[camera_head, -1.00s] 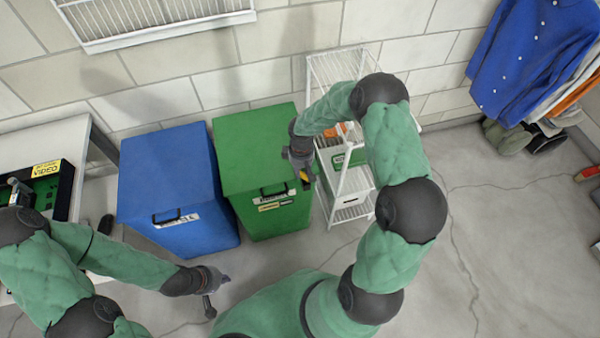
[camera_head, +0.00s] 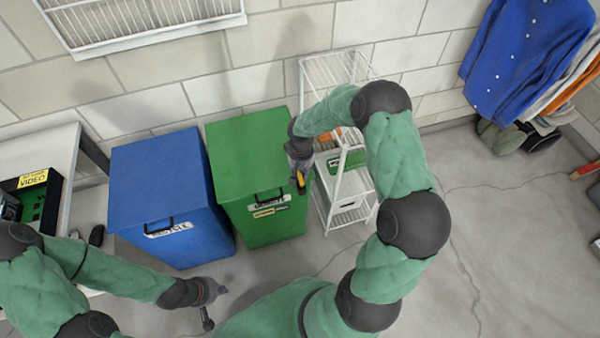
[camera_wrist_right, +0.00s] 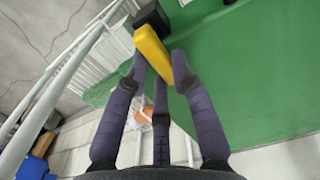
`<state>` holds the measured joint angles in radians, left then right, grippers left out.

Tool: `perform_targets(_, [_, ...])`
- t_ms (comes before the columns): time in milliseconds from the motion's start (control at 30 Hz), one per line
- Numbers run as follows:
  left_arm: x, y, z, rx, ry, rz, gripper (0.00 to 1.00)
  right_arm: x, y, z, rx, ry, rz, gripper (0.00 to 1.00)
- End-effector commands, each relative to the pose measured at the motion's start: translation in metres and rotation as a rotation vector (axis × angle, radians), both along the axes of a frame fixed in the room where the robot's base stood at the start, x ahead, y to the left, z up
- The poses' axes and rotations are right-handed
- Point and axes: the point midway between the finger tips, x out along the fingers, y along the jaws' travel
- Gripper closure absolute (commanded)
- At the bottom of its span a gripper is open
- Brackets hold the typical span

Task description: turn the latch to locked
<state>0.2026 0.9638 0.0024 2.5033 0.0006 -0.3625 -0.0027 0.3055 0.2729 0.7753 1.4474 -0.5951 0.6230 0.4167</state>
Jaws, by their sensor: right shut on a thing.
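The latch is a yellow handle (camera_head: 301,180) at the right edge of the green bin (camera_head: 246,160). In the right wrist view the yellow handle (camera_wrist_right: 152,52) stands out from a black mount (camera_wrist_right: 150,17) against the green surface. My right gripper (camera_head: 300,167) is at the handle, and its fingers (camera_wrist_right: 160,80) are shut on it, with the handle's near end between them. The latch's markings cannot be read. My left gripper (camera_head: 215,301) is low in the head view, in front of the blue bin, with its fingers apart and empty.
A blue bin (camera_head: 160,195) stands left of the green one. A white wire rack (camera_head: 340,185) stands close on the right, near my right arm. A white table (camera_head: 50,150) is at the left.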

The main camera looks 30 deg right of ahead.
Motion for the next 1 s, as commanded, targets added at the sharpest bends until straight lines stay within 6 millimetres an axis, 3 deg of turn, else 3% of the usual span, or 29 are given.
perform_targets(467, [0.0, 0.0, -0.0004, 0.0, 0.0, 0.0, 1.0, 0.0006, -0.0008, 0.0006, 0.0, -0.002, -0.016, 1.0])
perform_targets(500, [0.0, 0.0, -0.0004, 0.0, 0.0, 0.0, 1.0, 0.0006, -0.0008, 0.0007, 0.0, -0.002, -0.016, 0.7])
perform_targets(567, [0.0, 0.0, -0.0004, 0.0, 0.0, 0.0, 1.0, 0.0006, -0.0008, 0.0006, 0.0, -0.002, -0.015, 0.53])
perform_targets(1000, [0.0001, 0.0, -0.0005, 0.0, 0.0, 0.0, 1.0, 0.0007, -0.0007, 0.0062, 0.0, -0.002, -0.014, 0.51])
